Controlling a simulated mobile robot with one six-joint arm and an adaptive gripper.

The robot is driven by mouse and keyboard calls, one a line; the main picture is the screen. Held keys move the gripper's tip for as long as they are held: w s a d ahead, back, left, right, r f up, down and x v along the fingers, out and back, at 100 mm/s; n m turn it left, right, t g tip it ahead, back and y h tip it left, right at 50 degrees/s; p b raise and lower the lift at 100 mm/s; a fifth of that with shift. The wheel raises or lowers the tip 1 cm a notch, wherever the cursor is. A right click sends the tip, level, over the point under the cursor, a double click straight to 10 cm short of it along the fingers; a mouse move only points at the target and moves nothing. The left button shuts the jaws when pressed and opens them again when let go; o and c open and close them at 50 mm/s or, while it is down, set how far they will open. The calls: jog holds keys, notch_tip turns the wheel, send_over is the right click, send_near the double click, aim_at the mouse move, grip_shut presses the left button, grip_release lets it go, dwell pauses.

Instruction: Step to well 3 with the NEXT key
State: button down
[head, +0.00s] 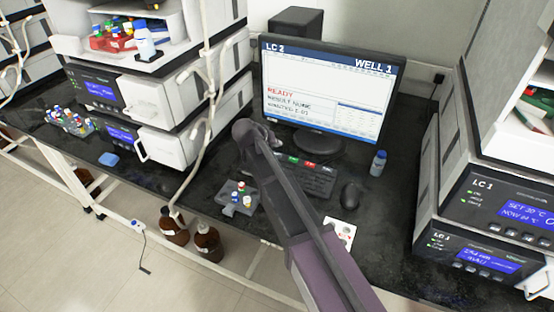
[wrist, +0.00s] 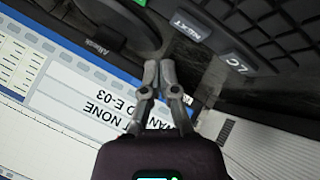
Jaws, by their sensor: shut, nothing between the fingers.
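The monitor (head: 320,92) at the back shows "LC 2", "WELL 1" and a red "READY". The keyboard (head: 300,180) lies in front of it, partly hidden by my arm. Its coloured keys show beside my arm, too small to read in the head view.
A grey vial holder (head: 237,197) lies left of my arm. Instrument stacks flank the dark bench at left (head: 165,95) and right (head: 480,225). Brown bottles (head: 207,242) stand below the bench.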

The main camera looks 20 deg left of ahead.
jog(key=shift+f+b, duration=0.75)
jog(key=shift+f, duration=0.3)
dwell(0.9)
jog(key=shift+f+b, duration=0.4)
jog(key=shift+f+b, duration=0.4)
dwell(0.9)
jog(key=shift+r, duration=0.2)
jog(key=shift+r+p, duration=0.65)
jog(key=shift+p, duration=0.2)
jog(key=shift+r+p, duration=2.5)
dwell(0.8)
